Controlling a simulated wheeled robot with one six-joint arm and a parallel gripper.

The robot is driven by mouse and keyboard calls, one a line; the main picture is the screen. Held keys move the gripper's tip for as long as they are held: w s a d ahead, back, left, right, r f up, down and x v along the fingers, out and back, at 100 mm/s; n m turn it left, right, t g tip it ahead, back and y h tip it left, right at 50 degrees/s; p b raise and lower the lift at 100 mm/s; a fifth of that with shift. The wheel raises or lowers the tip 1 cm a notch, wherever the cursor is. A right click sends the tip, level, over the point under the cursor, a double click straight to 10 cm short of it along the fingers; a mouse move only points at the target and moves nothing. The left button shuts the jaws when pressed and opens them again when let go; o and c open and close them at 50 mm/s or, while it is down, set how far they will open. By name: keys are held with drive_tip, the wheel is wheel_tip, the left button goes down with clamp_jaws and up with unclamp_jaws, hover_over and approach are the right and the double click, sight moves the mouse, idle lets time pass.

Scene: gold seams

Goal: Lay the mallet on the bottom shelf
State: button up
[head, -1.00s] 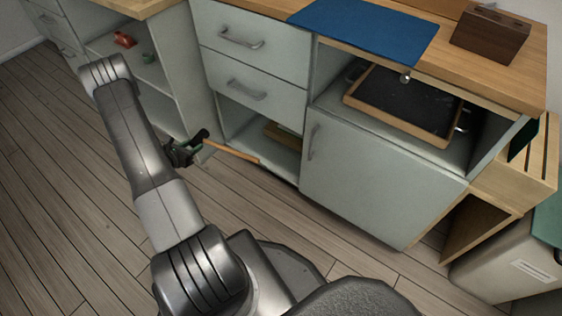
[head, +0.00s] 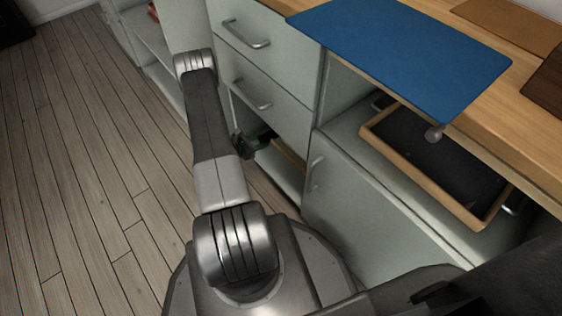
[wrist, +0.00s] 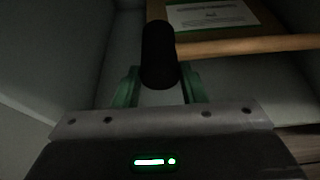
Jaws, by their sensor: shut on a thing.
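My gripper (head: 244,146) reaches into the low opening under the two drawers. In the wrist view its green fingers (wrist: 160,90) are shut on the mallet. The mallet's dark head (wrist: 158,54) stands out in front of the fingers, and its wooden handle (wrist: 250,45) runs off to the right. The bottom shelf (head: 284,182) shows as a pale board inside the opening; its surface also shows in the wrist view (wrist: 225,78). I cannot tell whether the mallet touches the shelf. My arm and the cabinet hide most of the mallet in the head view.
A brown box or board with a white label (wrist: 212,15) lies at the back of the compartment, close behind the handle. Drawers (head: 262,70) hang above, and a closed door (head: 350,205) is to the right. A dark tray (head: 445,160) sits higher up. Open floor (head: 80,170) lies left.

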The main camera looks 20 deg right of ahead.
sight(261, 159)
wheel_tip(261, 159, down, 9)
drive_tip(key=b, duration=0.3)
drive_tip(key=o, duration=1.2)
drive_tip(key=shift+f, duration=0.15)
drive_tip(key=shift+s+a+r, duration=0.1)
drive_tip(key=shift+a+r, duration=0.15)
drive_tip(key=shift+r, duration=0.05)
drive_tip(key=shift+p+v, duration=2)
drive_tip(key=shift+v, duration=3.8)
